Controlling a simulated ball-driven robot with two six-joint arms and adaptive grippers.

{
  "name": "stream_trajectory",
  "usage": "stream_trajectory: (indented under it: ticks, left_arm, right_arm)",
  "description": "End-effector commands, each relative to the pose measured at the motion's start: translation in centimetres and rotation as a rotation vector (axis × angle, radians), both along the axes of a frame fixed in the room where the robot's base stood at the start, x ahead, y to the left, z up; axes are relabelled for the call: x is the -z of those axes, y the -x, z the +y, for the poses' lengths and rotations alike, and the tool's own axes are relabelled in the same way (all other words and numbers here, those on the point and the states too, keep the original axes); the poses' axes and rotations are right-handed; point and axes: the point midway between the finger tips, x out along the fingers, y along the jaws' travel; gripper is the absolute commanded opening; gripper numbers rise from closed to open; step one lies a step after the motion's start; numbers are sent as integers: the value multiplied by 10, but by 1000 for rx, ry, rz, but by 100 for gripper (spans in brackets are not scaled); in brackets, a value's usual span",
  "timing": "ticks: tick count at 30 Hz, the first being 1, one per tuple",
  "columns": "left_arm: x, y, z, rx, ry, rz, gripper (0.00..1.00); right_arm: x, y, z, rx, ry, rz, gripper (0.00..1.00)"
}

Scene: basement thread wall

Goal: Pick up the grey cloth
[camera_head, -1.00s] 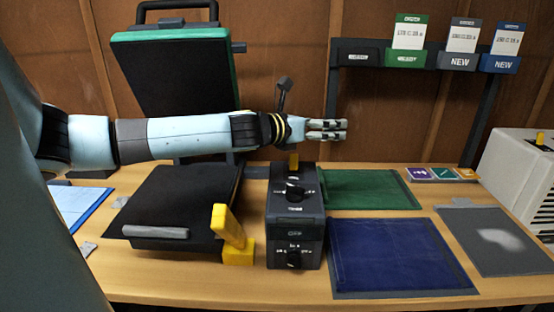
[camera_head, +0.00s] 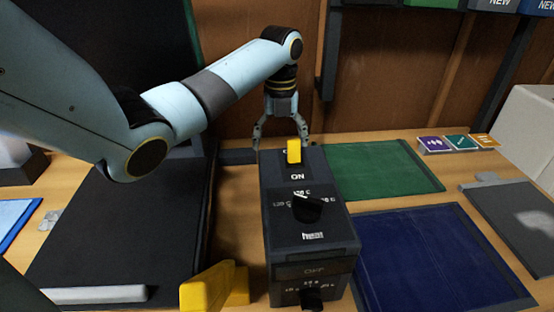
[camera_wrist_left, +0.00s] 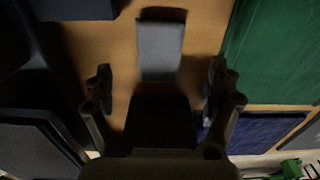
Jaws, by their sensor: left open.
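A small grey rectangle (camera_wrist_left: 160,52) that looks like the grey cloth lies on the wood in the left wrist view. It is ahead of and between the fingertips, and nothing touches it. In the head view I cannot make it out; the black control box may hide it. My left gripper (camera_head: 282,143) is open and empty, pointing down behind the box's yellow lever. Its two fingers (camera_wrist_left: 157,88) stand apart in the left wrist view. A larger grey sheet with a pale patch (camera_head: 520,222) lies at the right edge of the table. My right gripper is not in view.
The black control box (camera_head: 312,235) stands just in front of my left gripper. Green cloth (camera_head: 385,172) and blue cloth (camera_head: 430,260) lie flat at the right.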

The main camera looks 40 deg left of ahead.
Motion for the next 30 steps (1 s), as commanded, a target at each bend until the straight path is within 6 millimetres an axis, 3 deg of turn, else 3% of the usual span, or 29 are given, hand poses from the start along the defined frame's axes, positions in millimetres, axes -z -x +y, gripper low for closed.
stream_trajectory:
  ticks: [8,15,24,30]
  left_arm:
    - [29,0,1,-1,-2,1,89]
    - [66,0,1,-1,-3,0,89]
    - [71,0,1,-1,-5,-2,89]
    - [71,0,1,-1,-4,-2,65]
  right_arm:
    - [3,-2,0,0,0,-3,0]
    - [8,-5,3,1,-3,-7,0]
    - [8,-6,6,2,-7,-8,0]
    - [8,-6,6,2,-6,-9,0]
